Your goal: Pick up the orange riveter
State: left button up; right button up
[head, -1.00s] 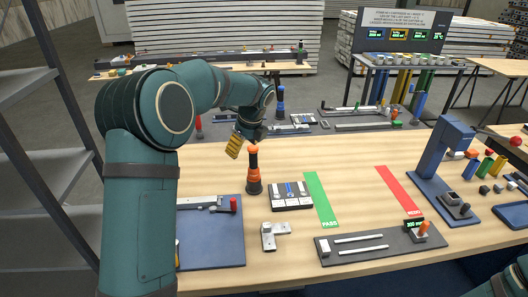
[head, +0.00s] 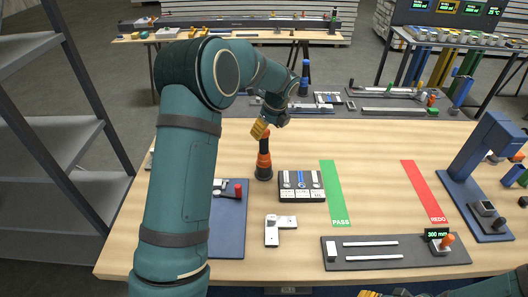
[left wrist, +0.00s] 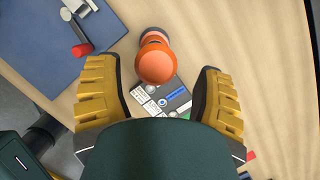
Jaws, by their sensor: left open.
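The orange riveter (head: 264,164) stands upright on the wooden table, orange with black bands, left of a small black panel. In the left wrist view its round orange top (left wrist: 157,61) shows from above. My left gripper (head: 260,129) is right at the riveter's top, pointing down. In the left wrist view my left gripper (left wrist: 157,72) is open, its yellow fingers on either side of the riveter's top, with gaps on both sides. Yellow parts of my right gripper (head: 382,294) show at the bottom edge, mostly cut off.
A black panel with labels (head: 301,199) stands close to the right of the riveter. A blue mat (head: 229,232) with a red-knobbed tool lies front left. A metal bracket (head: 272,236) lies in front. Green PASS (head: 334,190) and red REDO (head: 425,190) strips lie right.

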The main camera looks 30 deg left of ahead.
aim_at(263, 139)
pick_arm(q)
jog(key=x, duration=0.5)
jog(key=shift+s+f, duration=0.15)
jog(key=shift+f, duration=0.15)
grip_shut()
